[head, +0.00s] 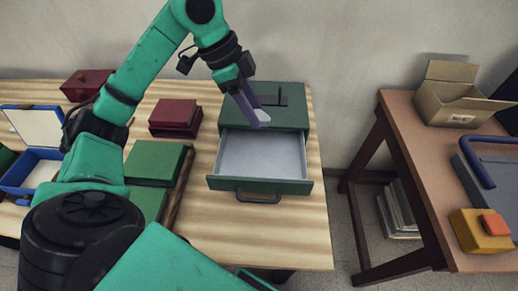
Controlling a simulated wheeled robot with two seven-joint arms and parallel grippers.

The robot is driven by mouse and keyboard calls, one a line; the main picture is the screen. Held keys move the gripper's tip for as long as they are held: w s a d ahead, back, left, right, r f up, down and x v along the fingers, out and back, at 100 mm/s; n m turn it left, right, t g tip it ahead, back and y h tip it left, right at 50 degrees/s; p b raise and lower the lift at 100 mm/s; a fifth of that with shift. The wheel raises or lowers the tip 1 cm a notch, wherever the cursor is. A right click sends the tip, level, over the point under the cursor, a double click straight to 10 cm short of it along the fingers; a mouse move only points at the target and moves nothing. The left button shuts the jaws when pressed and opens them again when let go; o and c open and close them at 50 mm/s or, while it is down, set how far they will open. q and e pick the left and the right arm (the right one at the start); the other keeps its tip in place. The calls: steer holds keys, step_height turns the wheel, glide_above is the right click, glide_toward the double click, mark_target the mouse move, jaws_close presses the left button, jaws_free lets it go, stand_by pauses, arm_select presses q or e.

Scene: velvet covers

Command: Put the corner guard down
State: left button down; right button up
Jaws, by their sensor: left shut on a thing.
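My left gripper (255,112) hangs over the back part of an open drawer and points down. It is shut on a small pale piece, the corner guard (262,116), which shows at the fingertips. Its outline is small and partly hidden by the fingers. The corner guard appears above the drawer, and I cannot tell its exact height. The drawer (259,186) is pulled out of a dark green cabinet (290,97), and its grey inside looks empty. My right gripper is not in view.
Green books (153,162) and dark red books (175,116) lie left of the drawer. An open blue case (35,145) and a red box (87,83) are farther left. A brown side table at right bears a cardboard box (455,95) and a yellow block (480,235).

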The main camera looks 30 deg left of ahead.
mark_target(261, 155)
arm_select(q)
step_height(261, 155, down, 13)
steer(key=shift+w+d+r+b, duration=0.1)
steer(key=shift+r+b, duration=0.1)
steer(key=shift+b, duration=0.35)
steer(key=c, duration=0.8)
jaws_free()
steer(key=shift+f, duration=0.15)
steer(key=shift+o, duration=0.9)
steer(key=shift+r, duration=0.45)
steer(key=v, duration=1.1)
steer(key=shift+r, duration=0.25)
